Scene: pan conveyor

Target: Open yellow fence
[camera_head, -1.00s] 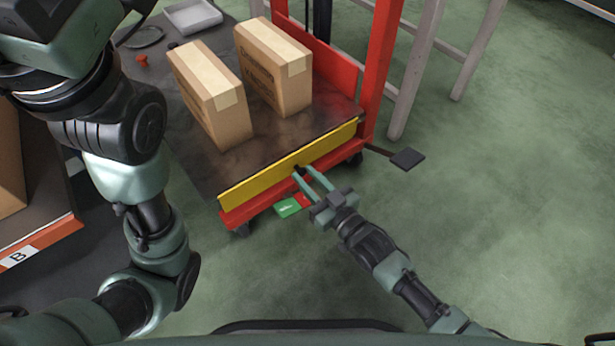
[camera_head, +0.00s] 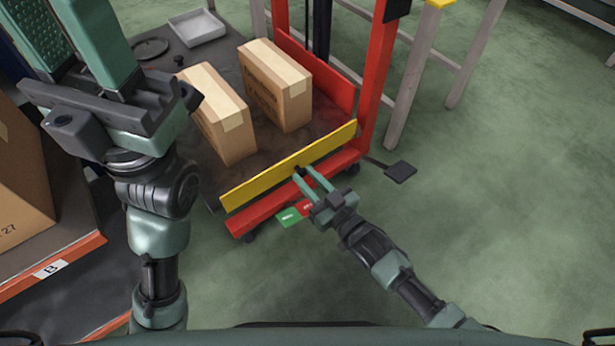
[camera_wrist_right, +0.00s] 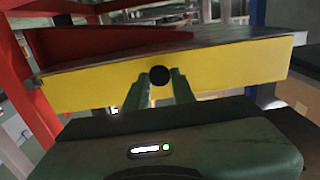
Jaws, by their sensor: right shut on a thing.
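The yellow fence (camera_head: 255,187) is a long flat bar along the front edge of a red cart with a dark platform. It stands upright on edge. In the right wrist view the fence (camera_wrist_right: 220,70) spans the picture, with a round black knob (camera_wrist_right: 160,76) at its middle. My right gripper (camera_head: 308,172) is shut on the knob; its fingers (camera_wrist_right: 160,88) show on both sides of it in the wrist view. My left gripper (camera_head: 77,45) is raised at the upper left, away from the fence, its two fingers apart and empty, their tips cut off by the frame.
Two cardboard boxes (camera_head: 276,88) (camera_head: 213,118) stand on the platform behind the fence, with a white tray (camera_head: 197,28) farther back. A red post (camera_head: 378,80) rises at the cart's right. Another shelf (camera_head: 50,255) with a box is at left. The floor at right is clear.

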